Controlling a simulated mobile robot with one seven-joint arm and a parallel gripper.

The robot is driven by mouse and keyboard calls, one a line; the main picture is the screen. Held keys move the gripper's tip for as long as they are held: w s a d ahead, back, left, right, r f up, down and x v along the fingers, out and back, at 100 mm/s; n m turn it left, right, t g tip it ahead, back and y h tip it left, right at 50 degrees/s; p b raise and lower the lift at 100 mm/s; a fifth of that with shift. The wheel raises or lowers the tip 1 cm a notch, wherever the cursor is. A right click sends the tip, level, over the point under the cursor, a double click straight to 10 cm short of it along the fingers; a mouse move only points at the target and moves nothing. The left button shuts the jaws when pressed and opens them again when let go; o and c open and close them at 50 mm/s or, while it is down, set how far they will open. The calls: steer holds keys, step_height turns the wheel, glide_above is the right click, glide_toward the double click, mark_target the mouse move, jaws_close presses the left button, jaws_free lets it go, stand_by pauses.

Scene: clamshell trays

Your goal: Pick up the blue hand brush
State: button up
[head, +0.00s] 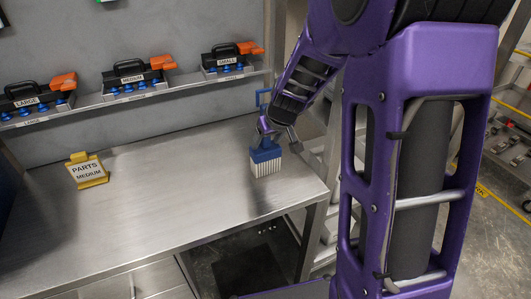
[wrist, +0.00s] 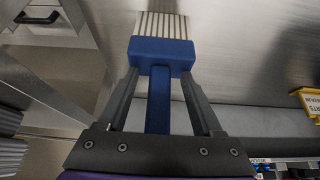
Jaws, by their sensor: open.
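The blue hand brush (head: 265,154) is at the right end of the steel workbench, with its pale bristles toward the bench front and the end of its blue handle showing behind my gripper. My gripper (head: 278,132) is at the brush, just behind its head. In the wrist view the brush head (wrist: 162,54) is just beyond the fingertips, and the blue handle runs back between the two fingers of my gripper (wrist: 160,80). The fingers are open, with a visible gap on each side of the handle. Whether the bristles touch the bench is unclear.
The steel workbench (head: 150,215) is mostly clear. A yellow "PARTS MEDIUM" sign (head: 87,170) stands on its left. A back shelf (head: 185,82) holds black-and-orange tools labelled large, medium and small. Grey metal framing is close to the bench's right edge.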

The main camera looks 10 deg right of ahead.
jaws_close()
stand_by(1.4)
